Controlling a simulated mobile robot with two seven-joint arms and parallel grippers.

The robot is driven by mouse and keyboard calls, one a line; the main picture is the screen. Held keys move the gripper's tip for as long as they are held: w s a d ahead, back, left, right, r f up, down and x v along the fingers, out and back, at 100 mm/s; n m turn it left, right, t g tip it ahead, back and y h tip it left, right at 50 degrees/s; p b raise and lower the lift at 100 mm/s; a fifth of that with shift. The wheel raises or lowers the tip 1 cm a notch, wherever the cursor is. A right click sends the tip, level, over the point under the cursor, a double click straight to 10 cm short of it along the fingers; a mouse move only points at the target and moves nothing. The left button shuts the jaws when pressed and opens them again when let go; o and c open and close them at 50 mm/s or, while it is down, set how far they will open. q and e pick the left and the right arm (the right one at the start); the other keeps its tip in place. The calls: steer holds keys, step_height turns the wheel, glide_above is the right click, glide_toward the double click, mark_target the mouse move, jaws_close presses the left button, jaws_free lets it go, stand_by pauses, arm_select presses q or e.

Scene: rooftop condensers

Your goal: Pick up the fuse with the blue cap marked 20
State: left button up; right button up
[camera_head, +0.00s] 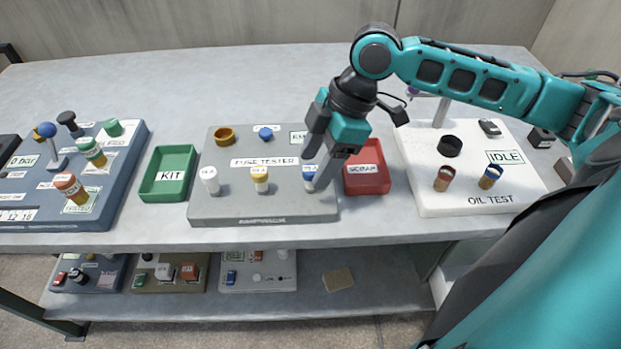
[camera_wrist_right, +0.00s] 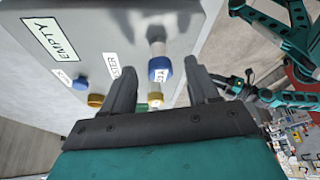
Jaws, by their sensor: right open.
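The grey fuse tester panel (camera_head: 235,212) lies on the bench and holds a row of three small fuses with white, yellow and blue caps. My left gripper is not in view.
The yellow-capped fuse (camera_head: 260,180) and white-capped fuse (camera_head: 210,181) stand to the left. A red tray (camera_head: 366,187) lies close on the right, a green KIT tray (camera_head: 165,188) on the left. A white oil test panel (camera_head: 465,202) is farther right.

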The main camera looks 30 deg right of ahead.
steer(key=shift+x, duration=0.95)
jaws_close()
